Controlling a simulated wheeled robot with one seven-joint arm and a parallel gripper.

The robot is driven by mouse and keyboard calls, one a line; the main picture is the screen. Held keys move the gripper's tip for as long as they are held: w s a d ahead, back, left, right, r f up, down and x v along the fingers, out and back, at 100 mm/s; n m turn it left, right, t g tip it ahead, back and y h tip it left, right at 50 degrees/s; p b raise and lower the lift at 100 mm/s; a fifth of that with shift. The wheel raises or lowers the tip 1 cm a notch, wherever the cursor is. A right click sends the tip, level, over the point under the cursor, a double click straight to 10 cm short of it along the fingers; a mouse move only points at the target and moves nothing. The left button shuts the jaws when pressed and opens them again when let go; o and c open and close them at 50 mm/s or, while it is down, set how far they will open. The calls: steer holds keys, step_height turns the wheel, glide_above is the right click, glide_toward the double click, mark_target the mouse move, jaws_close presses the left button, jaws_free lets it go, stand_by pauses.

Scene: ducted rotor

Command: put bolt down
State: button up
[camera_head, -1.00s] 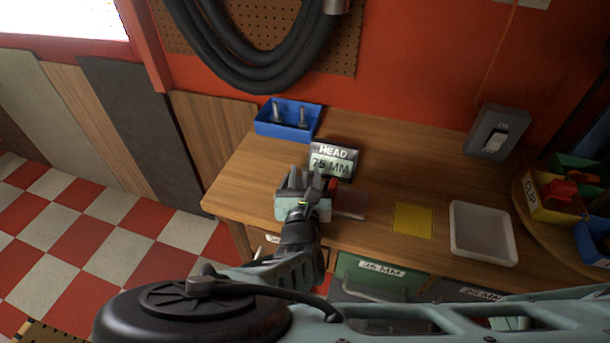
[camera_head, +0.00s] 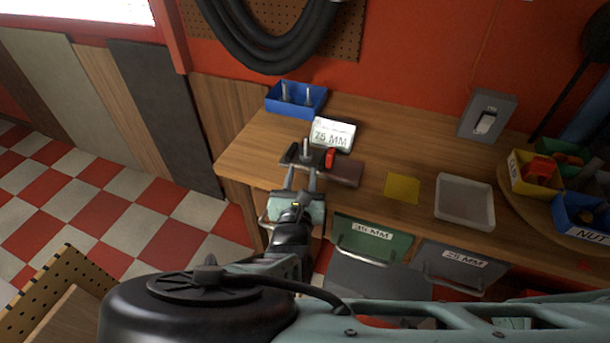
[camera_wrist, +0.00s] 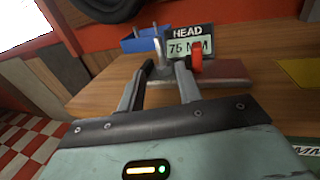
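A grey metal bolt (camera_head: 306,150) stands upright by the gauge with the "HEAD 75 MM" sign (camera_head: 333,134). It also shows in the wrist view (camera_wrist: 159,42), just beyond my fingertips. My gripper (camera_head: 301,176) is open and empty, its two fingers apart and pointing at the bolt; it also shows in the wrist view (camera_wrist: 165,68). The bolt's foot is partly hidden by the fingers, so its exact contact is unclear. A red knob (camera_head: 330,158) is right of the bolt, and a dark reddish plate (camera_head: 345,174) lies beside it.
A blue bin (camera_head: 296,99) holding bolts stands behind. To the right are a yellow square (camera_head: 402,188), a white tray (camera_head: 465,202), a switch box (camera_head: 487,118) and a round stand with coloured bins (camera_head: 541,172). Drawers (camera_head: 372,240) front the bench.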

steer(key=shift+s, duration=0.4)
steer(key=s+d+r+m+g+h, duration=0.1)
steer(key=s+d+m+g+h, duration=0.25)
steer(key=d+m+g, duration=0.3)
steer(key=s+d+r+m+g+h, duration=0.25)
steer(key=d+m+g+h, duration=0.2)
steer(key=d+m, duration=0.25)
steer(key=s+r+m+g+y, duration=0.6)
steer(key=s+r+m+y, duration=0.4)
steer(key=s+r+m, duration=0.3)
steer(key=s+r, duration=0.2)
steer(key=s, duration=0.2)
steer(key=shift+s+d+g+y, duration=0.2)
steer(key=shift+s+g+y, duration=0.15)
steer(key=shift+g+y, duration=0.05)
steer(key=shift+f, duration=0.1)
step_height(320, 180, down, 3)
steer(key=b, duration=0.2)
steer(key=shift+r+b, duration=0.2)
steer(key=shift+b, duration=0.15)
